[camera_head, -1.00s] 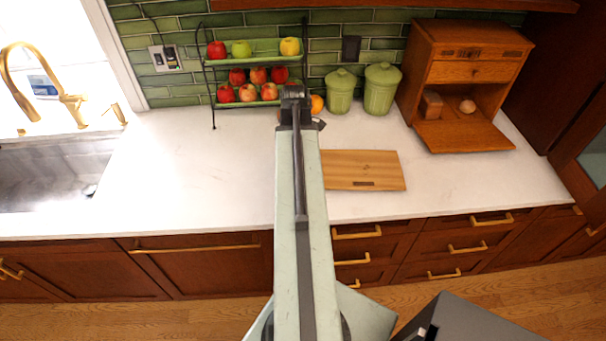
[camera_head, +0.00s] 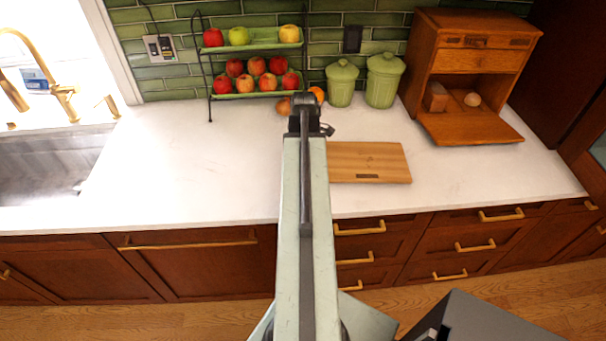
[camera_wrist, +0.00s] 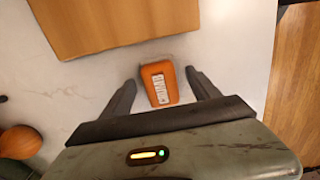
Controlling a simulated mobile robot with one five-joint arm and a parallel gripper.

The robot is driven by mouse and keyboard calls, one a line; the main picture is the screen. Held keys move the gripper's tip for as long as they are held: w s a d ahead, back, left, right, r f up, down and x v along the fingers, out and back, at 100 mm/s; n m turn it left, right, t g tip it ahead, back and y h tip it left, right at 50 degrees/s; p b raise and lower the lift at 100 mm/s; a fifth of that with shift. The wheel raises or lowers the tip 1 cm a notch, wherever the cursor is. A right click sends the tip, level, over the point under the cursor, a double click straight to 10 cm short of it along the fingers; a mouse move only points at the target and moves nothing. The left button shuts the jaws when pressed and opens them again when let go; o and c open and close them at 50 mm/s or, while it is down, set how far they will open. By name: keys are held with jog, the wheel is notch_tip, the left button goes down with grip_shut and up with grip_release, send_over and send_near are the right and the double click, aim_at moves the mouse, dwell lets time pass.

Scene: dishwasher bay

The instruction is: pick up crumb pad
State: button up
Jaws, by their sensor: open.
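The crumb pad appears to be the small orange block with a white printed label (camera_wrist: 158,84) in the wrist view. It lies on the white counter near the edge of the wooden board. My gripper (camera_wrist: 160,80) is open, with one dark finger on each side of the block and a visible gap to each. Nothing is held. In the head view my gripper (camera_head: 306,102) is at the end of my raised arm, and I cannot make out the orange block there.
The wooden cutting board (camera_head: 370,162) lies on the counter (camera_head: 190,165). Behind stand a fruit rack (camera_head: 250,47), two green canisters (camera_head: 383,80) and an open wooden bread box (camera_head: 465,60). The sink (camera_head: 45,165) is at the left. The left counter is mostly clear.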

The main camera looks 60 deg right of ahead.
jog(key=shift+f, duration=0.15)
jog(key=c, duration=1.4)
notch_tip(320, 180, up, 10)
jog(key=p, duration=1)
jog(key=shift+p, duration=0.35)
